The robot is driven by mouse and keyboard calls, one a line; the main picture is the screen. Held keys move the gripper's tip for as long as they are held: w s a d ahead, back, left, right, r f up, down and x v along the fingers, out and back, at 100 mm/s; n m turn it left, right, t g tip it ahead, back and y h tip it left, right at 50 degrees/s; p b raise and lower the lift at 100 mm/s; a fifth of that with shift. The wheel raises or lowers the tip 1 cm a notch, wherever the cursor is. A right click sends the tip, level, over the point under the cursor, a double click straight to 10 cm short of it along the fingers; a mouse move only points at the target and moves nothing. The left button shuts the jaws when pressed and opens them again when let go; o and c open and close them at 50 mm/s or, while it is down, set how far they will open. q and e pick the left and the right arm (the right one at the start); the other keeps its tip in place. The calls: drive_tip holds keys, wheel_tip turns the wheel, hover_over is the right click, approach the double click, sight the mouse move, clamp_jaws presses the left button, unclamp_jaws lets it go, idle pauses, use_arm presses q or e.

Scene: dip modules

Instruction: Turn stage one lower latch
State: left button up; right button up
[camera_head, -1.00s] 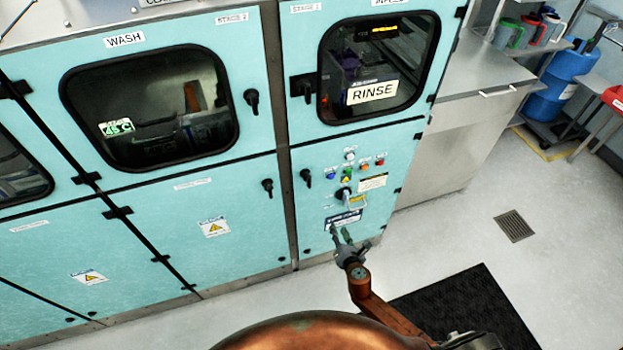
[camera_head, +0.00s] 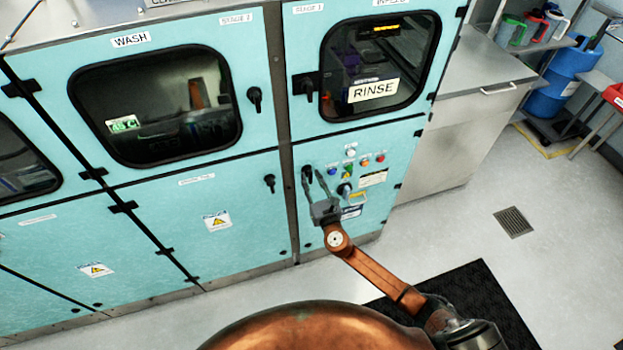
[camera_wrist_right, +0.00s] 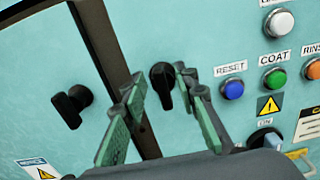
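A small black lower latch (camera_wrist_right: 162,85) sits on the right-hand teal panel, its lever pointing down. In the head view it is mostly hidden behind the fingers. My right gripper (camera_head: 314,178) is in front of this latch. In the right wrist view the gripper (camera_wrist_right: 160,112) is open, with its green-padded fingers to either side of the latch. I cannot tell if either finger touches it. Another black lower latch (camera_head: 269,183) is on the lower door to the left; it also shows in the wrist view (camera_wrist_right: 72,105). My left gripper is out of view.
Upper latches (camera_head: 254,99) and (camera_head: 306,88) sit beside the wash and rinse windows. Coloured buttons (camera_head: 348,170) and a rotary switch (camera_head: 344,189) are right of the gripper. A dark mat (camera_head: 470,305) lies on the floor; the floor to the right is open.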

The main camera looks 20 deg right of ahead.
drive_tip(key=shift+w, duration=0.15)
drive_tip(key=shift+c, duration=0.5)
clamp_jaws()
